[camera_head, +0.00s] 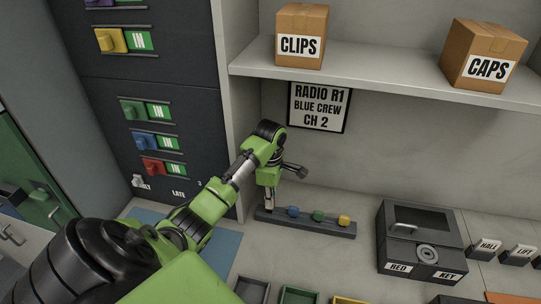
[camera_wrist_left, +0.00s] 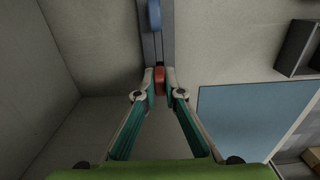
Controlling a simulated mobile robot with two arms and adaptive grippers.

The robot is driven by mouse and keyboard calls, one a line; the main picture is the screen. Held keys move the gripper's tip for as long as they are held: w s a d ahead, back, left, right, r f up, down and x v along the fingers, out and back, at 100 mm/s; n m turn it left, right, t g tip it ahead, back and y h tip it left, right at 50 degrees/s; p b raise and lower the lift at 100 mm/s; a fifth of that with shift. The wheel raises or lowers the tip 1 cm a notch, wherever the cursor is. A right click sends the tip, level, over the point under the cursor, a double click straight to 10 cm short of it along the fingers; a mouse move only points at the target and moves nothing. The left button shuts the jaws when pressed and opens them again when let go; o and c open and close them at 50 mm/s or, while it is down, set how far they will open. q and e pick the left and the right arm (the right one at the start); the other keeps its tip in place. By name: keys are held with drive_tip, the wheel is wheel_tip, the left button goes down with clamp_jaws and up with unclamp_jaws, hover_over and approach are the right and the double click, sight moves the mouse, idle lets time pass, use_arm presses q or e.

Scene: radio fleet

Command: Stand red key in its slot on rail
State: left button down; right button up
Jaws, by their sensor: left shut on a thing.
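My left gripper (camera_head: 269,203) is shut on the red key (camera_wrist_left: 160,82), which shows between its fingertips in the left wrist view. In the head view the gripper points down at the left end of the dark rail (camera_head: 300,226), and the key is mostly hidden. The rail holds a blue key (camera_head: 293,211), a green key (camera_head: 318,215) and a yellow key (camera_head: 344,220). The wrist view shows the rail (camera_wrist_left: 168,45) running away from the fingertips. I cannot tell whether the red key is seated in its slot. My right gripper is not in view.
A dark box labelled RED KEY (camera_head: 420,240) stands right of the rail. Coloured trays (camera_head: 300,295) line the front. A blue mat (camera_head: 224,249) lies at left. A shelf (camera_head: 390,85) with CLIPS and CAPS boxes hangs above. A dark switch panel (camera_head: 190,110) stands left.

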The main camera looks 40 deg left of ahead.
use_arm(q)
drive_tip(key=shift+f, duration=1)
drive_tip(key=c, duration=2)
unclamp_jaws()
drive_tip(key=shift+c, duration=0.2)
wheel_tip(320, 180, up, 11)
drive_tip(key=shift+a+r, duration=0.1)
drive_tip(key=shift+r, duration=0.35)
drive_tip(key=shift+d+f, duration=0.1)
drive_tip(key=shift+d, duration=0.1)
